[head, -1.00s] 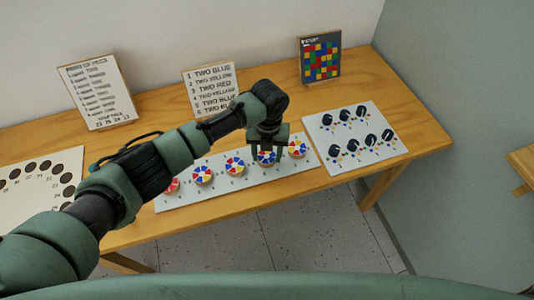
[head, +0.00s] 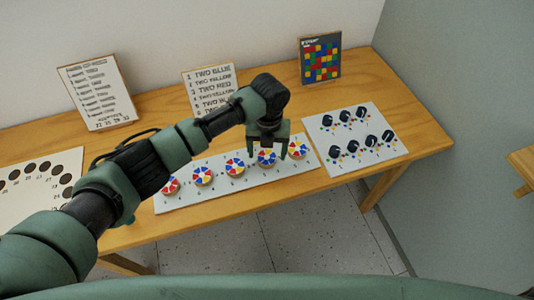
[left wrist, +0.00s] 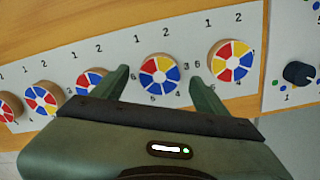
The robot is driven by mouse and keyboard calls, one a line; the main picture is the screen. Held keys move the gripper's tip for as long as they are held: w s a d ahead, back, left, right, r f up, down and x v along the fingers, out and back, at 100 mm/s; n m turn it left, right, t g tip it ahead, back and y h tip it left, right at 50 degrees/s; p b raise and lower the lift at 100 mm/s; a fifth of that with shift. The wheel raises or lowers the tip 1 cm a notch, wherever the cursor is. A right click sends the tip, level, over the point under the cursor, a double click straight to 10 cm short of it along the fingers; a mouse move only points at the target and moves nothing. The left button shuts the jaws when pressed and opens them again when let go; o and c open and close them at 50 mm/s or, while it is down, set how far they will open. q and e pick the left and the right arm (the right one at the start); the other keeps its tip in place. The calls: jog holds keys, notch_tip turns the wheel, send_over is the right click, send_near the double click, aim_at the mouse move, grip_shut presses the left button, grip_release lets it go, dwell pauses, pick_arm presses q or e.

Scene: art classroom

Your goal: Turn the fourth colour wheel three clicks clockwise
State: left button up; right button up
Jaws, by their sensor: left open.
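The fourth colour wheel (head: 266,158), a round disc with red, blue, yellow and white sectors, sits on a long white panel (head: 222,194) on the table. My left gripper (head: 267,152) is open and hangs over this wheel, pointing down. In the left wrist view the fourth wheel (left wrist: 160,78) shows between the two spread fingers of my left gripper (left wrist: 159,76), with a gap on each side. The fingers look clear of it. Its blue and white sectors face the lower side, with red and yellow among the others. My right gripper is not in view.
Neighbouring wheels stand close on both sides: the third (head: 235,168) and the fifth (head: 297,149). A white board with black knobs (head: 330,163) lies to the right. A card of written lines (head: 208,80) and a coloured grid card (head: 320,58) stand behind.

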aim_at(268, 157)
pick_arm(q)
notch_tip(268, 157, up, 6)
jog(key=shift+r+b, duration=0.1)
jog(key=shift+b, duration=0.3)
dwell(0.3)
